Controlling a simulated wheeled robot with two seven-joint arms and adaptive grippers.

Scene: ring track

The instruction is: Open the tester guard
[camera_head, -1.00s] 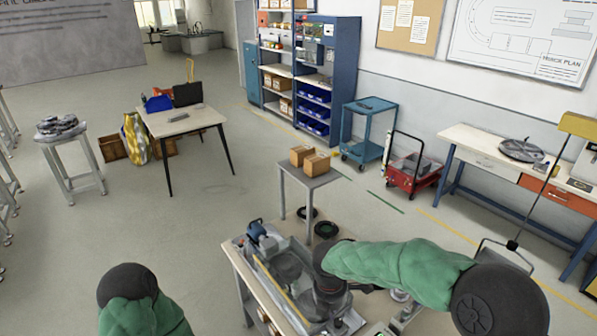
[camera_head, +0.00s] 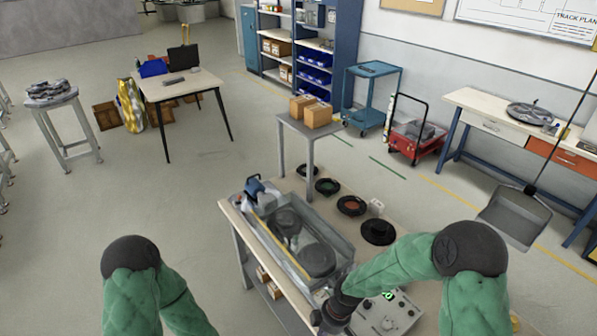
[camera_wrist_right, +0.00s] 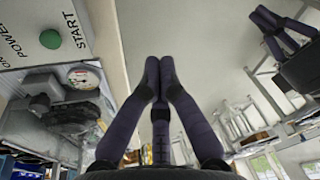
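The tester (camera_head: 262,235) is a clear-walled case on the near bench, with a yellow strip along its left side and dark round parts inside. I cannot tell which panel is its guard or whether it is open. My right gripper (camera_head: 325,318) is at the case's near end, mostly hidden by its wrist. The right wrist view shows its fingers (camera_wrist_right: 159,68) together at the tips, with nothing visible between them. A panel with START lettering and a green button (camera_wrist_right: 50,39) is left of them. My left gripper (camera_wrist_right: 272,22) shows at the upper right there; its opening is unclear.
A control box (camera_head: 392,312) stands right of the tester, near my right arm. Several dark round dishes (camera_head: 351,205) lie along the bench's far right side. A small stand with cardboard boxes (camera_head: 318,115) is behind the bench. A dustpan (camera_head: 515,215) shows at right.

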